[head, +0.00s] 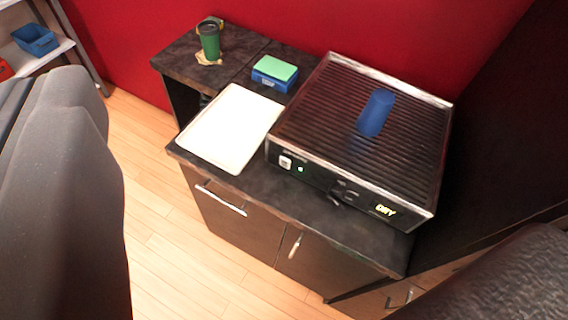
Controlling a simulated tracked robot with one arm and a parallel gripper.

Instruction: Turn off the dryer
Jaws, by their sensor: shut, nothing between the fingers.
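The dryer (300,130) is a black box with a ribbed top and a metal rim, on the right part of the dark counter. Its front panel has a white switch (285,161) at the left, with a small green light (300,169) lit beside it. Dark knobs or controls (345,190) sit near the middle of the panel. A blue cup (376,112) stands on the ribbed top. I cannot make out my gripper in this view.
A white tray (230,125) lies left of the dryer. A blue box with a green top (274,72) and a green cup (209,42) are behind it. Large dark shapes block the left edge and lower right corner. Wooden floor (180,270) is clear before the cabinet.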

